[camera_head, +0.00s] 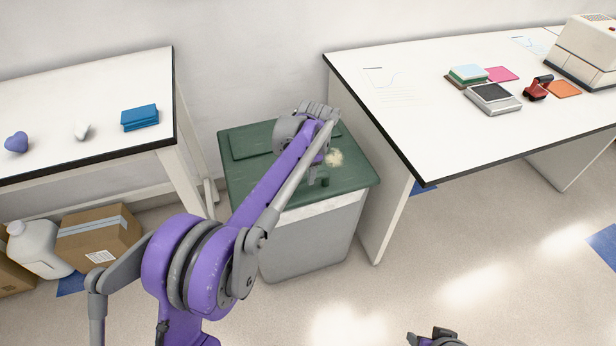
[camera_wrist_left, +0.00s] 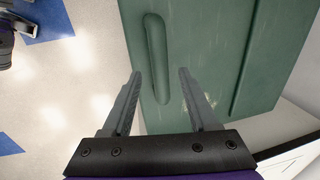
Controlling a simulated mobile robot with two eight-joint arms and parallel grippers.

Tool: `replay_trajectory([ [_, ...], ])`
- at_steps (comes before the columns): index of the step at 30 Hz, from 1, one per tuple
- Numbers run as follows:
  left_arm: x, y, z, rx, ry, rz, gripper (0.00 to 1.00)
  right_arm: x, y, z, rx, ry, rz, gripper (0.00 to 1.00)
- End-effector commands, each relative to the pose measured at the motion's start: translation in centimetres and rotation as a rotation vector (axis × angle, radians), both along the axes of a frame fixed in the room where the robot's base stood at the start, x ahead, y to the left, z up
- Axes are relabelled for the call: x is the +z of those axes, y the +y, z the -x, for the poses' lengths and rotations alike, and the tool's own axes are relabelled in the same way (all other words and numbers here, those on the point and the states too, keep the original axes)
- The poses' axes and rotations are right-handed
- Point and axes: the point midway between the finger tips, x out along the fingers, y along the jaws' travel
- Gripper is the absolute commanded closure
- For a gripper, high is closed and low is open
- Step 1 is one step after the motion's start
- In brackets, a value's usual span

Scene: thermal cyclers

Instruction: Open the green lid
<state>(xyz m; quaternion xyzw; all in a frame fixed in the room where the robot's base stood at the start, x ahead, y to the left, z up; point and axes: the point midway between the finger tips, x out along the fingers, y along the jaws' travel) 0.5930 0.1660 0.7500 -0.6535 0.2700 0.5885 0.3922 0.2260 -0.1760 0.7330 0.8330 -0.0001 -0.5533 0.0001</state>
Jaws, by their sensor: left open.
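The green lid (camera_head: 245,185) lies flat and shut on a grey bin (camera_head: 312,240) between two tables. My left gripper (camera_head: 318,178) is over the lid's front right part, with its arm covering part of the lid. In the left wrist view the lid (camera_wrist_left: 205,60) shows with a raised green handle (camera_wrist_left: 157,60). My left gripper (camera_wrist_left: 158,74) is open there, its two fingers apart with the handle's lower end between them in the picture. Contact with the handle cannot be told. Part of my right gripper (camera_head: 437,338) shows at the bottom edge; its jaws are unclear.
A white table (camera_head: 400,110) on the right bears a scale (camera_head: 492,98), books and a machine. Its side panel stands close beside the bin. A left table (camera_head: 90,90) bears small items, with a cardboard box (camera_head: 100,237) and a white jug (camera_head: 37,248) below. The front floor is clear.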

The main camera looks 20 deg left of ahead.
Motion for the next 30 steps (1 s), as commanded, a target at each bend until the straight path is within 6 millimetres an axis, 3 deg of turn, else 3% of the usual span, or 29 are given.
replay_trajectory([
  [6, -2.6, 0.3, -0.4, 0.001, 0.0, 0.0, 0.4, -0.8, 0.0, -0.1, 0.0, 0.003, 0.0, 0.5],
  [17, -3.1, 0.3, -0.5, 0.001, 0.0, 0.0, 0.4, -0.8, 0.0, -0.1, 0.0, 0.003, 0.0, 0.5],
  [27, -3.1, 0.3, -0.5, 0.001, 0.0, 0.0, 1.0, -0.8, 0.0, -0.1, 0.0, 0.003, 0.0, 0.5],
  [30, -3.1, 0.3, -0.5, 0.001, 0.0, 0.0, 1.0, -0.8, 0.0, -0.1, 0.0, 0.003, 0.0, 0.5],
])
